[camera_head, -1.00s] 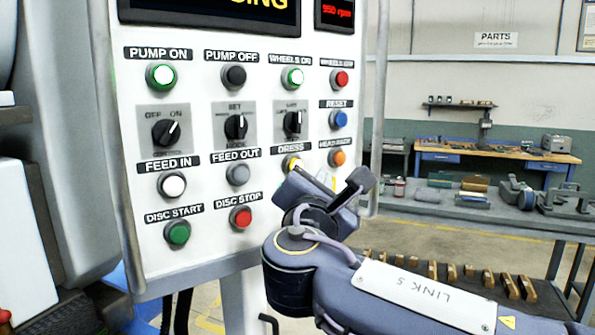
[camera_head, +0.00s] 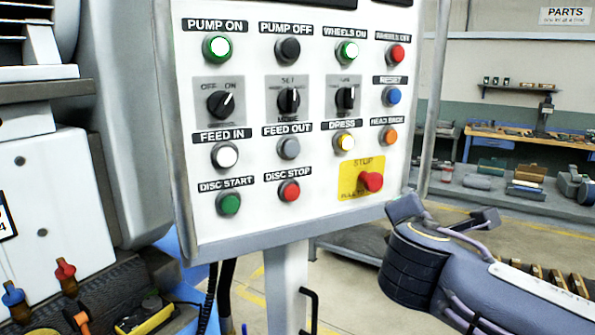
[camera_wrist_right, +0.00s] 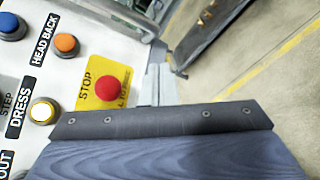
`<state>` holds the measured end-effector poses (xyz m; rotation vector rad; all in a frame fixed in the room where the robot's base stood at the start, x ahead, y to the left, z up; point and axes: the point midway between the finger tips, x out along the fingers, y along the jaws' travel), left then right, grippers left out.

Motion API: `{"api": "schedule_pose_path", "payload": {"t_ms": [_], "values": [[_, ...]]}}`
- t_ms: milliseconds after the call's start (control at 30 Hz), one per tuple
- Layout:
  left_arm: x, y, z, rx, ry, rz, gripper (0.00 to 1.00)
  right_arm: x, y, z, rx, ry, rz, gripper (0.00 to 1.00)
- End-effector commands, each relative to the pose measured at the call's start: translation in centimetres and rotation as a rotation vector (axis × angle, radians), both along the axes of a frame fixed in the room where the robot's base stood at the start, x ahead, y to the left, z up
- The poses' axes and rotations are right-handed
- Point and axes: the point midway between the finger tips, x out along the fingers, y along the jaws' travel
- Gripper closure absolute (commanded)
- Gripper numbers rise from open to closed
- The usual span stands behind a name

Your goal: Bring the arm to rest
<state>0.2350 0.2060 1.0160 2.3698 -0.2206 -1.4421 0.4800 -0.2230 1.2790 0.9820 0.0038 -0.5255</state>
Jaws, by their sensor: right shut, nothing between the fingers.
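My right arm (camera_head: 440,265) comes in from the lower right, with its wrist right of the control panel's (camera_head: 250,225) lower right corner. In the head view its fingers cannot be made out. In the right wrist view my right gripper (camera_wrist_right: 159,84) is shut and empty. Its fingertips point past the right side of the yellow plate with the red stop button (camera_wrist_right: 108,88), which also shows uncovered in the head view (camera_head: 371,181). I cannot tell the exact gap between them. My left gripper is not in view.
The panel carries several buttons and knobs on a white post (camera_head: 288,290). The grinder body (camera_head: 45,190) stands at the left. A rack with brown pieces (camera_head: 550,280) lies behind my arm. Benches (camera_head: 530,140) stand at the back right, with open floor before them.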

Motion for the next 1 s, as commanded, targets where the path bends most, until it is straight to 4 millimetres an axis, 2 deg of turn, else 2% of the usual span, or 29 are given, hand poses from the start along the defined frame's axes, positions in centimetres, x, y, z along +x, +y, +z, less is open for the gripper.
{"api": "schedule_pose_path", "payload": {"t_ms": [33,100,167,200,300,400,533,700,1000], "values": [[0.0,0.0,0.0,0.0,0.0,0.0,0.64,-1.4,-2.5,-3.1,0.14,0.057,-0.05,1.0],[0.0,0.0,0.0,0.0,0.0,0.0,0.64,-3.8,-4.6,-7.5,0.359,0.13,-0.125,1.0],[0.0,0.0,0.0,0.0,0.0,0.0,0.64,-6.4,-5.7,-11.2,0.561,0.186,-0.207,1.0],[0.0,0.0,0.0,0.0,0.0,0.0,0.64,-8.4,-6.2,-13.5,0.701,0.218,-0.271,1.0],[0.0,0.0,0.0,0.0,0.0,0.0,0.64,-13.7,-5.9,-18.8,1.074,0.277,-0.465,1.0],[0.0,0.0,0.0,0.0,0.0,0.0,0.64,-18.4,-4.1,-22.5,1.425,0.297,-0.675,1.0],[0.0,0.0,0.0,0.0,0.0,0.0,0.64,-22.3,-1.1,-25.0,1.786,0.279,-0.919,1.0],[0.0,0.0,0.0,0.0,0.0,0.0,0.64,-24.2,1.3,-26.1,2.042,0.246,-1.104,1.0],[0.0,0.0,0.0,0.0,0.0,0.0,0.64,-24.5,1.8,-26.3,2.092,0.242,-1.14,1.0]]}}
